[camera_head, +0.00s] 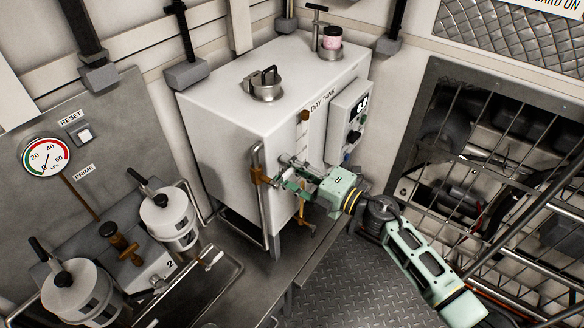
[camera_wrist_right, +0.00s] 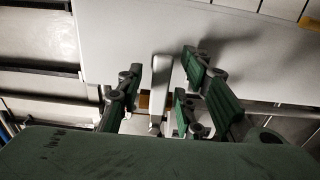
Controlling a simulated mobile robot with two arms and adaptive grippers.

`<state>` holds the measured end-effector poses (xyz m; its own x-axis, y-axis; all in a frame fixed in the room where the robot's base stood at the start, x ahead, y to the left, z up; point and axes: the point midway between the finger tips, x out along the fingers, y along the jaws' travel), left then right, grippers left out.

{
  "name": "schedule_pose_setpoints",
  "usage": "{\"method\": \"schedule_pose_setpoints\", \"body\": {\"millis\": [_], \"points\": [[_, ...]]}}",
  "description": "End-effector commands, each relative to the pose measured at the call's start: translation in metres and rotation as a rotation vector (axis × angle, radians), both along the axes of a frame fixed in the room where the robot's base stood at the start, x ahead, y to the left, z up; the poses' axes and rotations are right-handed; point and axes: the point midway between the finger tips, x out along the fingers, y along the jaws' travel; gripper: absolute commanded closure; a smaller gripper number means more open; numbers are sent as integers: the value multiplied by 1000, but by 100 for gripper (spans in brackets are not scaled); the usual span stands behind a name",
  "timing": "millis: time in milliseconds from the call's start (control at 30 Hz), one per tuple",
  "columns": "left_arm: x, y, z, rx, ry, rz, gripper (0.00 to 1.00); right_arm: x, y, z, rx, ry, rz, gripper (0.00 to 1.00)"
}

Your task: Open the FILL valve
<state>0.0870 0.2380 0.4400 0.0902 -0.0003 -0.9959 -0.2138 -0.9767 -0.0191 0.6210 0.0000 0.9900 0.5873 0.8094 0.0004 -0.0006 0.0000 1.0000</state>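The white day tank (camera_head: 235,110) stands in the middle of the head view, with a metal pipe (camera_head: 259,205) and a brass fitting (camera_head: 261,176) on its front. My right gripper (camera_head: 287,174) is at the tank's front, just right of that fitting. In the right wrist view, its dark green fingers (camera_wrist_right: 162,92) are apart, with a grey upright bar (camera_wrist_right: 160,80) showing between them. I cannot tell whether they touch it. No FILL label is readable, and the valve handle cannot be told apart for sure near the gripper. My left gripper is not in view.
A control box (camera_head: 347,118) is on the tank's right side. A brass part (camera_head: 301,213) hangs below my right gripper. Two white canisters (camera_head: 168,217) (camera_head: 82,292) and a pressure gauge (camera_head: 45,156) are at left. A metal cage (camera_head: 490,150) is at right.

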Motion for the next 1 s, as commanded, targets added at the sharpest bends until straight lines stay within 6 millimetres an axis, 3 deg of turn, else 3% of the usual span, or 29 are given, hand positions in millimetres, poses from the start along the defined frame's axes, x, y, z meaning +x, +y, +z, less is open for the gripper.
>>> {"method": "schedule_pose_setpoints", "body": {"millis": [100, 500, 1000], "points": [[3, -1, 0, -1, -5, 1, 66, 0, 0, 0, 0, 0, 0, 66], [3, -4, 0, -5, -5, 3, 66, 0, -1, 0, -1, 1, -1, 100], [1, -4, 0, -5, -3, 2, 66, 0, -1, -1, -3, -3, 0, 100]]}}
